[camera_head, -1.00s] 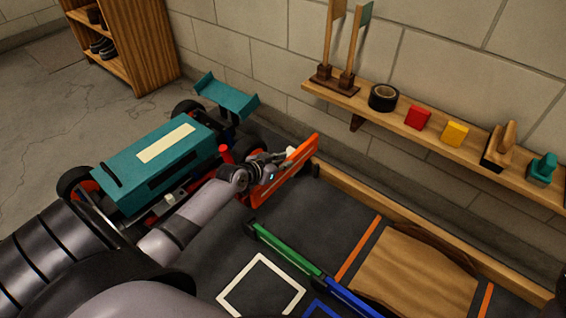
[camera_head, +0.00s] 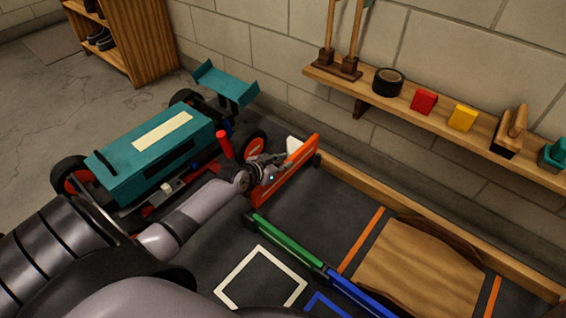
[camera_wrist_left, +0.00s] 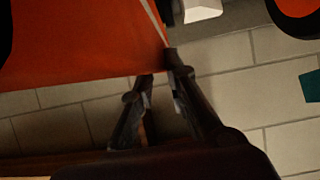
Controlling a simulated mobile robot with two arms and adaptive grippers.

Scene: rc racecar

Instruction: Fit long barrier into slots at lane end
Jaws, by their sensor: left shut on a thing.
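The long barrier (camera_head: 295,170) is an orange panel standing on edge at the far left end of the lane (camera_head: 312,212). My left gripper (camera_head: 268,168) is shut on it from its left side. In the left wrist view the barrier (camera_wrist_left: 80,45) fills the upper left, with its edge near the fingertips (camera_wrist_left: 160,72). A dark slot post (camera_head: 317,159) stands by the barrier's far end, at the wooden rail. Another dark post (camera_head: 249,216) stands at the end of the green rail. Whether the barrier's lower edge sits in the slots cannot be told. My right gripper is not in view.
A teal race car (camera_head: 150,160) stands close to my left arm. A green rail (camera_head: 288,241) and a wooden rail (camera_head: 420,228) border the lane. A wooden ramp (camera_head: 415,270) lies farther right. A wall shelf (camera_head: 440,118) holds tape, blocks and tools.

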